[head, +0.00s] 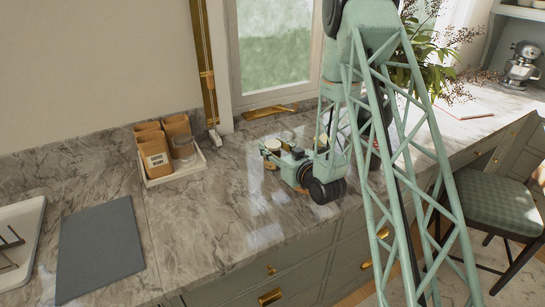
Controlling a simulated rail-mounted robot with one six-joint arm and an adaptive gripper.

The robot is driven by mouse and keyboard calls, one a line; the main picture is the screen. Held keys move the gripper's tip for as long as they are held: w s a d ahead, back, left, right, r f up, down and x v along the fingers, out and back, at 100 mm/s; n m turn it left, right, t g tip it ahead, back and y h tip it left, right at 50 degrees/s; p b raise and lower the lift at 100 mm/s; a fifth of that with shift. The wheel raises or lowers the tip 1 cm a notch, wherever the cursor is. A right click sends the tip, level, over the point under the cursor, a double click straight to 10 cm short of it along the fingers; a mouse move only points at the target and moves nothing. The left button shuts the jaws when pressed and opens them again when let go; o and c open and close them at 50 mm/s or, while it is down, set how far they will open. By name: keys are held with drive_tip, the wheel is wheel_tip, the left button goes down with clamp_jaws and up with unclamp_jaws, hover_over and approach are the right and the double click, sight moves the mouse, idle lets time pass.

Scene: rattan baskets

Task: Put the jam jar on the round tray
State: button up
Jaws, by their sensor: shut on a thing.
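My gripper (271,153) is low over the marble counter, left of my arm's wrist. It is shut on a small jar with a pale lid (272,145), which looks like the jam jar. The fingers hide most of the jar's body, and I cannot tell whether its base touches the counter. Another pale round top (321,141) shows behind my wrist, mostly hidden. I cannot make out the round tray; my arm covers part of the counter to the right.
A white tray with brown canisters (176,172) stands against the wall on the left. A grey mat (98,248) and a pale rectangular tray (31,212) lie further left. A leafy plant (437,70) stands behind my arm. The marble counter (205,232) is clear in front of the canisters.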

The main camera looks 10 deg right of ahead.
idle(0.3)
drive_tip(key=shift+r+p, duration=0.35)
drive_tip(key=shift+r, duration=4.6)
drive_tip(key=shift+c, duration=0.2)
drive_tip(key=s+f+b, duration=0.1)
drive_tip(key=s+f, duration=0.2)
drive_tip(key=s, duration=0.5)
drive_tip(key=shift+s+a, duration=0.15)
drive_tip(key=shift+s, duration=0.05)
